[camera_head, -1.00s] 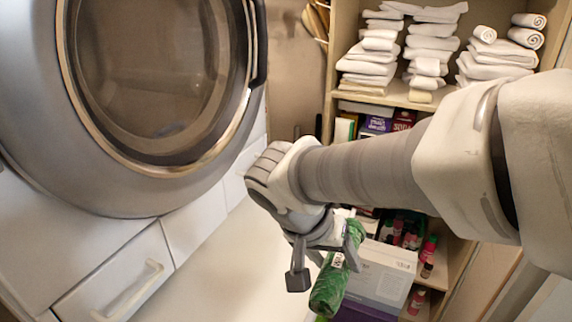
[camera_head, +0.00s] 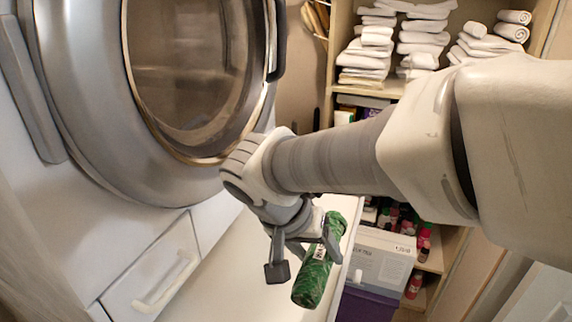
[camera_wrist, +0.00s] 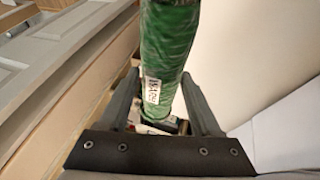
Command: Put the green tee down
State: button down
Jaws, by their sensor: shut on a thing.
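The green tee (camera_head: 316,272) is a rolled green bundle with a white printed label. It hangs tilted in my gripper (camera_head: 305,250), over or beside the edge of the white surface in the head view. In the wrist view the green tee (camera_wrist: 169,45) runs up the middle between the two fingers of my gripper (camera_wrist: 160,100), which is shut on it. Its far end is cut off at the top of the wrist view. I cannot tell from the frames how high it is above the white surface.
A white surface (camera_head: 235,275) lies below, largely bare. A washer with a round door (camera_head: 190,70) stands at left above a drawer (camera_head: 160,275). Shelves at right hold folded white towels (camera_head: 420,35), a white box (camera_head: 380,258) and several bottles (camera_head: 424,240).

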jog(key=w+a+f, duration=0.1)
jog(key=w+f, duration=0.1)
jog(key=w, duration=0.1)
jog(key=w+a+f, duration=0.1)
jog(key=w+f, duration=0.1)
jog(key=w, duration=0.2)
jog(key=w+a+f, duration=0.1)
jog(key=w+f, duration=0.1)
jog(key=w, duration=0.1)
jog(key=shift+w+a+f, duration=0.2)
jog(key=shift+a+f, duration=0.1)
jog(key=shift+f, duration=2.05)
jog(key=shift+f, duration=0.15)
jog(key=shift+c, duration=0.5)
grip_release()
